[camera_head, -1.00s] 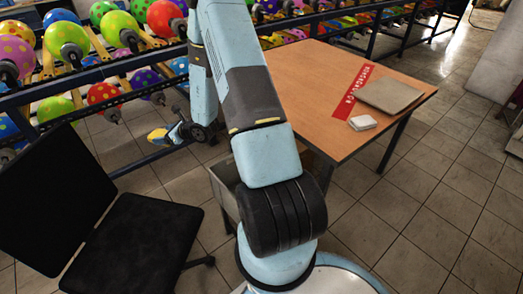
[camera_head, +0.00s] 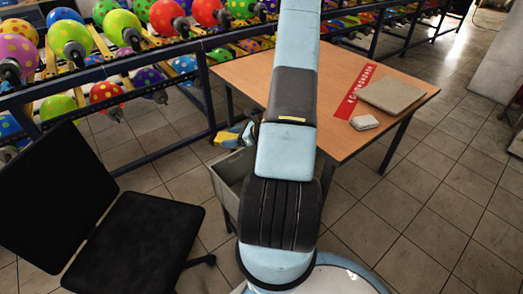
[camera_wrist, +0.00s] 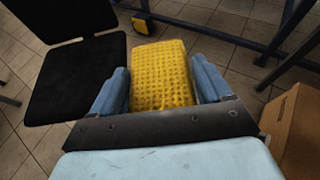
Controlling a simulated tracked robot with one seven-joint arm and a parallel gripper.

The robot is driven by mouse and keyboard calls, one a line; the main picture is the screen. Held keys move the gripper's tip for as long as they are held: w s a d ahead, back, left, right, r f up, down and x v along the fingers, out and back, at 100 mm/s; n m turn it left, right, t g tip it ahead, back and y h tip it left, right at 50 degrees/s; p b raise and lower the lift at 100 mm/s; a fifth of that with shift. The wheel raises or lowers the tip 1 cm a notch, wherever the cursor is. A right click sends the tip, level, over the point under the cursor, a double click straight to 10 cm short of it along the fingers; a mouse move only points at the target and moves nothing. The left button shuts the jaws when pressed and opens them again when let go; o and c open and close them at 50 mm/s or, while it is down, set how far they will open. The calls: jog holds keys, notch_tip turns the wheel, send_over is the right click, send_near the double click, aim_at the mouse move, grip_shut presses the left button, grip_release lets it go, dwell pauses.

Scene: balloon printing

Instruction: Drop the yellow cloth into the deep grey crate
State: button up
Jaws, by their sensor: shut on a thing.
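The yellow cloth (camera_wrist: 160,75) is a textured, waffle-like block between the two blue fingers of my gripper (camera_wrist: 160,88) in the wrist view. My gripper is shut on it. In the head view the gripper (camera_head: 236,134) shows small, with a bit of the yellow cloth (camera_head: 224,139) at its left. The deep grey crate (camera_head: 226,190) stands on the floor beside the table, partly hidden by my arm. In the head picture the cloth shows just above the crate's far rim; its height over the crate is hard to tell. I cannot make out the crate in the wrist view.
A black chair (camera_head: 140,235) stands left of the crate. A wooden table (camera_head: 250,75) is to the right, bearing a red strip (camera_head: 355,90), a grey-beige slab (camera_head: 392,95) and a small white block (camera_head: 365,122). A rack of colourful balloons (camera_head: 120,25) runs behind. A brown surface (camera_wrist: 297,130) is at the wrist view's right.

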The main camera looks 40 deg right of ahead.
jog(key=s+d+f, duration=0.2)
jog(key=s+d, duration=0.4)
jog(key=s, duration=0.6)
jog(key=shift+y, duration=0.3)
jog(key=shift+s+f, duration=0.15)
jog(key=shift+f, duration=2.65)
jog(key=o, duration=1)
jog(key=shift+c, duration=0.2)
jog(key=shift+d, duration=0.1)
jog(key=v, duration=1.2)
